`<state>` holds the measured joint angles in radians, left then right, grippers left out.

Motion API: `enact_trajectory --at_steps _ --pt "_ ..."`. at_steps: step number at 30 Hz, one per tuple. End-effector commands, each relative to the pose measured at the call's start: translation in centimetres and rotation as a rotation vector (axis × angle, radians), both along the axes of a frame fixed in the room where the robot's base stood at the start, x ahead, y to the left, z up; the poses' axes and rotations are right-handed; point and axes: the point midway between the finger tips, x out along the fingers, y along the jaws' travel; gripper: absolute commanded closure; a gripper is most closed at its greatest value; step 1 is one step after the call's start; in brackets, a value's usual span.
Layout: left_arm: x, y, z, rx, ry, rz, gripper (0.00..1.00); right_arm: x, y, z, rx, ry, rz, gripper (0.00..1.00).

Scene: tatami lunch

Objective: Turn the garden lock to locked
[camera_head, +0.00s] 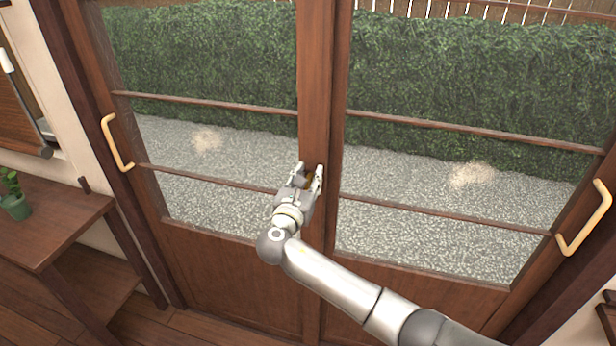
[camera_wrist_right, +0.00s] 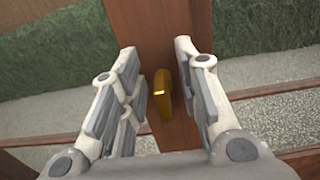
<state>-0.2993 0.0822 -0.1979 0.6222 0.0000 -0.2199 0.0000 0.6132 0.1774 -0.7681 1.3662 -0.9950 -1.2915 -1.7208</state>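The garden lock is a small brass piece (camera_wrist_right: 162,93) on the wooden middle stile of the glazed doors. In the right wrist view it sits between my right gripper's two fingers, closer to the left one. A gap shows between the lock and the right finger; whether the left finger touches it I cannot tell. My right gripper (camera_head: 310,173) is open at the middle stile (camera_head: 316,70). In the head view the lock is mostly hidden by the fingers, with only a bit of brass (camera_head: 310,182) showing. My left gripper is not in view.
Pale door handles stand at the left (camera_head: 116,143) and right (camera_head: 586,218) door edges. A wooden shelf table (camera_head: 55,235) with a green potted plant (camera_head: 14,198) is at the left. Glass panes flank the stile, with gravel and hedge outside.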

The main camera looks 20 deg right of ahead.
Motion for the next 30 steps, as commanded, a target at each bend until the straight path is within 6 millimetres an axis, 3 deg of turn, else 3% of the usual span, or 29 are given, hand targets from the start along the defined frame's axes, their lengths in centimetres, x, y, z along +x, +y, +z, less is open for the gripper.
enact_trajectory --at_steps 5,12,22,30 --pt "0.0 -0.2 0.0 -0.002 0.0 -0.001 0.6 0.0 0.0 0.0 0.0 0.0 0.0 0.71" --pt "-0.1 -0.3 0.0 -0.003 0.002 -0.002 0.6 0.0 0.0 0.0 0.0 0.0 0.0 1.0" --pt "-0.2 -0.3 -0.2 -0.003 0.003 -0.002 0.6 0.0 0.0 0.0 0.027 -0.018 0.0 1.0" --pt "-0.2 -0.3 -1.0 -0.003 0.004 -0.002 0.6 -0.2 -0.2 -0.3 0.155 -0.103 -0.001 1.0"
